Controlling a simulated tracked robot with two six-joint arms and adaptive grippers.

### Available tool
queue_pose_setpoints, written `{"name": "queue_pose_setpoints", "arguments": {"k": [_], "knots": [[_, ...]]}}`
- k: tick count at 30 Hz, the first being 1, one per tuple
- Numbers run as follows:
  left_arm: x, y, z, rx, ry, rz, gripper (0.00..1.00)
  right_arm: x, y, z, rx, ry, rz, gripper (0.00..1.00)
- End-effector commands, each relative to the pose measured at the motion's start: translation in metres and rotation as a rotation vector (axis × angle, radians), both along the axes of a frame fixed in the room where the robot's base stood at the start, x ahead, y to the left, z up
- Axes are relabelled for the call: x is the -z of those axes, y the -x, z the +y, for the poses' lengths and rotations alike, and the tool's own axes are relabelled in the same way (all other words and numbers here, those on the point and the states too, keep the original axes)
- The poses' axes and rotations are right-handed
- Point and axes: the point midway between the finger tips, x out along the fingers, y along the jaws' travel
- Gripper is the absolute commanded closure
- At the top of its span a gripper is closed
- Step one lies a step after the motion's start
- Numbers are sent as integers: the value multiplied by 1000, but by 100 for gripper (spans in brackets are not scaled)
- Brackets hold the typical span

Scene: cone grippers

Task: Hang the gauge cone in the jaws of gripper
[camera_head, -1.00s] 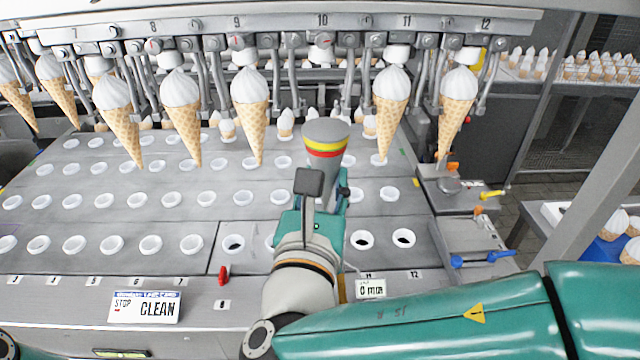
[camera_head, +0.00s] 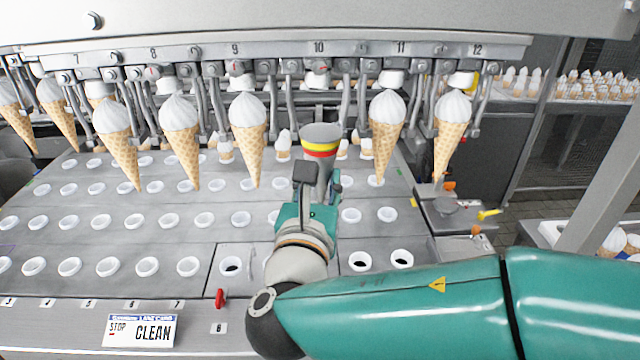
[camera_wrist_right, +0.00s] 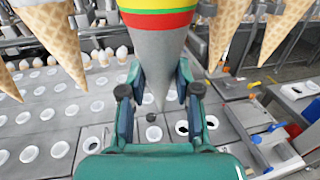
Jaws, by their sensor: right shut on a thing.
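The gauge cone (camera_head: 320,143) is a grey cone with a yellow and a red band below its flat rim. My right gripper (camera_head: 318,190) is shut on it and holds it upright, wide end up. In the right wrist view the cone (camera_wrist_right: 158,50) stands between the gripper's fingers (camera_wrist_right: 157,100), its tip pointing down. The overhead gripper under number 10 (camera_head: 319,66) holds no ice cream cone. The gauge cone is below and in front of it, apart from it. My left gripper is out of view.
Ice cream cones hang in the neighbouring grippers, at number 9 (camera_head: 248,135) and number 11 (camera_head: 386,130), with the gap between them. Below lies a grey plate with rows of white-rimmed holes (camera_head: 240,218). A "CLEAN" sign (camera_head: 140,330) stands at the front left.

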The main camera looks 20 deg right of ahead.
Motion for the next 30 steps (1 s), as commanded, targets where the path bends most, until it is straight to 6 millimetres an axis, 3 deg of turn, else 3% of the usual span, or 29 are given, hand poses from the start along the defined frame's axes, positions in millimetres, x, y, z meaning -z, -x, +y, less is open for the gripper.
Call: {"name": "queue_pose_setpoints", "arguments": {"k": [16,30], "knots": [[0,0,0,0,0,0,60,-1,-1,1,-1,0,0,93],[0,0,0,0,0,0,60,-1,-16,-3,-1,0,0,93]]}}
